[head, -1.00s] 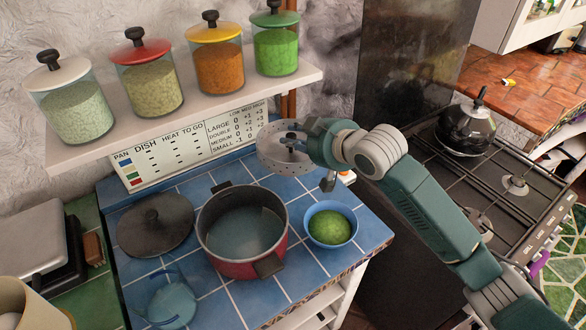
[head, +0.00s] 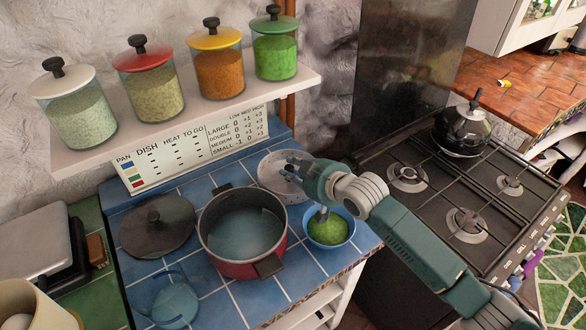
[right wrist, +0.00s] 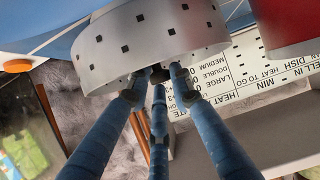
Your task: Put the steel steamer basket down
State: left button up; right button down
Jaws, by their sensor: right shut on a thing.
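The steel steamer basket (head: 270,181) is a round silver pan with holes, behind the blue bowl and right of the red pot. My right gripper (head: 297,170) is shut on it. In the right wrist view my fingers (right wrist: 160,76) meet the basket's perforated wall (right wrist: 143,40). The basket looks roughly level and low over the blue tiled counter (head: 222,298); I cannot tell whether its base touches the tiles. My gripper hides its right side. My left gripper is not in view.
The red pot (head: 243,234) of water stands left of the basket, and the blue bowl (head: 330,229) of green food stands in front. The sign (head: 195,153) and jar shelf (head: 185,116) are behind.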

jog(key=c, duration=1.5)
grip_release()
jog(key=shift+w+d+f, duration=0.1)
jog(key=shift+f, duration=0.05)
jog(key=shift+r, duration=0.2)
jog(key=shift+s+d, duration=0.15)
jog(key=shift+s, duration=0.1)
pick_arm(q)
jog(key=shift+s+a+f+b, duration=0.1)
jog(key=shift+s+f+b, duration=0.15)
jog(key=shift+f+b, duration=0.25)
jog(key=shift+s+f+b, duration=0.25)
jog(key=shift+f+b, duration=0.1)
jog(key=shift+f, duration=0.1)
pick_arm(e)
jog(key=shift+v, duration=5.75)
